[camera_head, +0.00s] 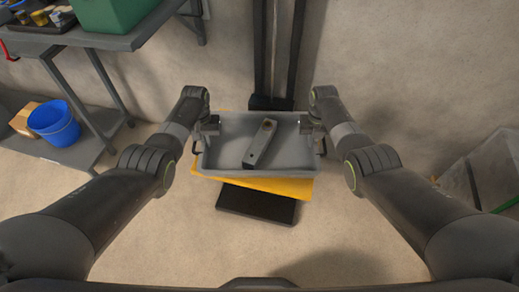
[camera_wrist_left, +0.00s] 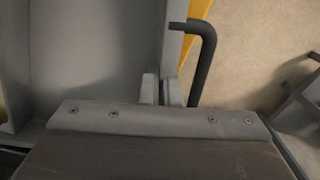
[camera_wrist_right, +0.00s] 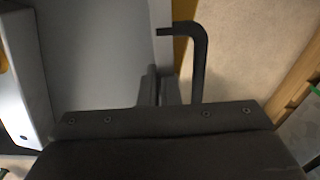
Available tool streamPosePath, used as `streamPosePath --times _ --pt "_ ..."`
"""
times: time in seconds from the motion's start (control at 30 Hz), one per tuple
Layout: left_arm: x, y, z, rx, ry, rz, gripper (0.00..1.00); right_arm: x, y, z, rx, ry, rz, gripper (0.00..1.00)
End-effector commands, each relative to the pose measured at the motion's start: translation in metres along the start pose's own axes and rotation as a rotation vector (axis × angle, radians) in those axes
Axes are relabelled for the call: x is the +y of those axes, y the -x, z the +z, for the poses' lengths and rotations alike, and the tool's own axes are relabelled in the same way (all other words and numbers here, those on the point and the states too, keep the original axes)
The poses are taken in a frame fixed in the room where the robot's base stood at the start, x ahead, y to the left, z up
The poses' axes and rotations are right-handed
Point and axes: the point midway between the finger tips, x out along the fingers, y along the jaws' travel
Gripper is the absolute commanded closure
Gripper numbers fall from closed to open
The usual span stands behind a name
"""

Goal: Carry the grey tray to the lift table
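The grey tray (camera_head: 222,157) is in the middle of the head view, over the yellow top of the lift table (camera_head: 290,187). I cannot tell whether it touches that top. A grey metal bar (camera_head: 260,145) with a dark round end lies inside the tray. My left gripper (camera_head: 212,127) is at the tray's left wall; in the left wrist view its fingers (camera_wrist_left: 161,90) are closed on either side of the wall, beside a black handle (camera_wrist_left: 208,60). My right gripper (camera_head: 306,126) grips the right wall the same way, its fingers (camera_wrist_right: 160,87) beside the other handle (camera_wrist_right: 200,60).
A workbench (camera_head: 110,40) with a green crate (camera_head: 112,12) stands at the upper left. A blue bucket (camera_head: 54,122) is on its lower shelf. A dark column (camera_head: 278,60) rises behind the tray. A grey box-like object (camera_head: 480,175) is at the right. The floor in front is clear.

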Motion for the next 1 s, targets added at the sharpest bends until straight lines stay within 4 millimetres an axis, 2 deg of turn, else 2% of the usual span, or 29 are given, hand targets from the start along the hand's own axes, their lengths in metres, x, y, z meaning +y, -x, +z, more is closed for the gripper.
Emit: streamPosePath --times 0.03,0.17,0.57,0.77,1.0 --pt "0.0 0.001 0.0 0.0 0.0 -0.001 0.91 0.0 0.001 0.0 0.0 0.0 -0.001 0.91" --pt "0.0 0.001 0.0 0.0 0.0 0.0 0.76 0.0 0.001 0.0 0.0 0.0 0.0 0.76" --pt "0.0 0.005 -0.001 0.002 0.0 0.0 0.76 0.0 0.001 0.0 0.0 0.0 0.0 0.76" --pt "0.0 0.024 -0.001 0.003 0.0 0.001 0.76 0.0 0.001 0.0 0.0 0.0 0.0 0.76" --pt "0.0 0.061 -0.001 0.004 0.001 0.0 0.76 0.0 0.001 0.0 0.0 0.0 0.0 0.76"
